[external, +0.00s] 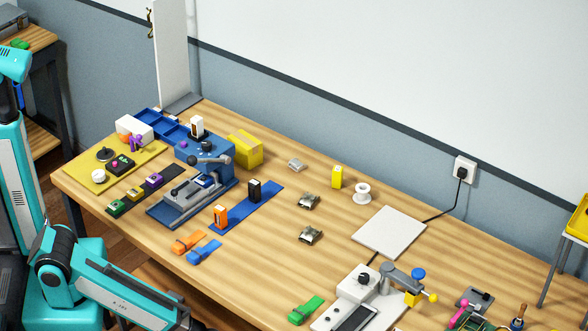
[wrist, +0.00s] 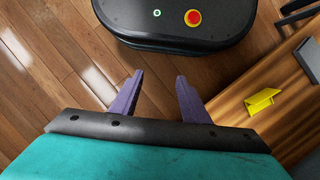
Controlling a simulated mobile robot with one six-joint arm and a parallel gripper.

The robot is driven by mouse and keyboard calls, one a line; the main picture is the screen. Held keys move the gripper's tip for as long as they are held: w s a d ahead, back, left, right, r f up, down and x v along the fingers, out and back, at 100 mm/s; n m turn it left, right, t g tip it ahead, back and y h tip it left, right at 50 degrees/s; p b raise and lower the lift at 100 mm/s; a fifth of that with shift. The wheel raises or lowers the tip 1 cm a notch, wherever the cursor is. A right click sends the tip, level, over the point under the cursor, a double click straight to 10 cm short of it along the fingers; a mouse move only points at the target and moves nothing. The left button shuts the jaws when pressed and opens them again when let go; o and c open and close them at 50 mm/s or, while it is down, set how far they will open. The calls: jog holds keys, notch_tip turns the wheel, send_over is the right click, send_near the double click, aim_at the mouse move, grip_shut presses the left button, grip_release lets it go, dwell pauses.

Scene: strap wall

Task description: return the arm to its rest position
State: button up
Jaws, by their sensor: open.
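My gripper (wrist: 157,80) shows in the wrist view with two purple fingers spread apart and nothing between them. It points down over the wooden floor (wrist: 60,45), close to a black rounded housing with a red button (wrist: 193,17) at the top of that view. In the external view my teal arm reaches from the left side along the front of the table towards the bottom edge. The gripper itself is out of that picture.
The wooden table (external: 260,265) holds a blue press (external: 205,160), several straps, a yellow box (external: 245,148), a white plate (external: 390,232) and a white device (external: 358,290) near the front. In the wrist view, a yellow piece (wrist: 262,100) lies on a wooden surface at right.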

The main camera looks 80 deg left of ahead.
jog(key=s+a+f+g, duration=0.1)
jog(key=s+a, duration=0.2)
jog(key=s, duration=0.5)
jog(key=shift+f+g, duration=0.2)
jog(key=shift+g, duration=0.2)
